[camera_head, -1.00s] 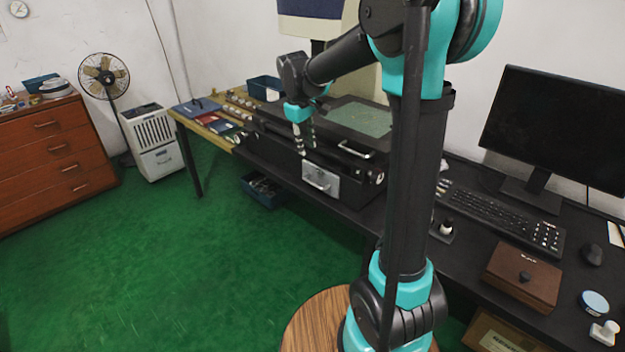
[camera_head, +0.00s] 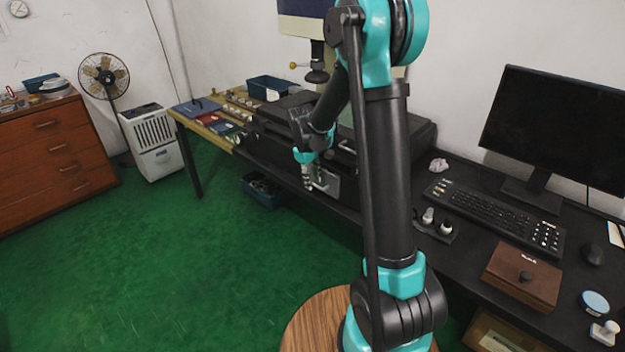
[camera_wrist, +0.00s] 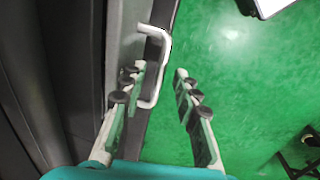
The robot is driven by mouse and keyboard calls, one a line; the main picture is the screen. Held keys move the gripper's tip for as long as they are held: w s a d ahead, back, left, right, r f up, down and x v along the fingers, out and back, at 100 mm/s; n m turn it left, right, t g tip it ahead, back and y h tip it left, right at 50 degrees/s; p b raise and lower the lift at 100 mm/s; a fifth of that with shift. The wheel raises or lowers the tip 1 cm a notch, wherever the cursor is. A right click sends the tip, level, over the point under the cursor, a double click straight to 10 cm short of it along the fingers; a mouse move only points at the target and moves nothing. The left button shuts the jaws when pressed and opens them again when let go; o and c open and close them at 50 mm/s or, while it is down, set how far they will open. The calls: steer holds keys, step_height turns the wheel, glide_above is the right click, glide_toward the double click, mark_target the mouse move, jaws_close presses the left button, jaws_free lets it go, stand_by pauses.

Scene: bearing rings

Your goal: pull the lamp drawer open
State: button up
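The lamp drawer (camera_head: 331,186) is a small silver-grey front low on the black machine on the bench, partly hidden by my gripper. My gripper (camera_head: 308,184) points down at the drawer front. In the wrist view my gripper (camera_wrist: 158,72) is open, with one finger on the drawer side of the handle bar and the other on the outer side. A gap shows between the bar and the outer finger. The drawer looks shut.
The black machine (camera_head: 269,143) fills the bench behind the drawer. A dark blue bin (camera_head: 263,191) sits on the green floor below. The floor in front is clear. A keyboard (camera_head: 492,213) and a brown box (camera_head: 522,275) lie to the right.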

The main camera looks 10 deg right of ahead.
jaws_close()
stand_by(0.3)
steer(key=s+a, duration=0.7)
steer(key=a, duration=0.2)
steer(key=shift+s, duration=0.35)
steer(key=shift+a, duration=0.1)
jaws_free()
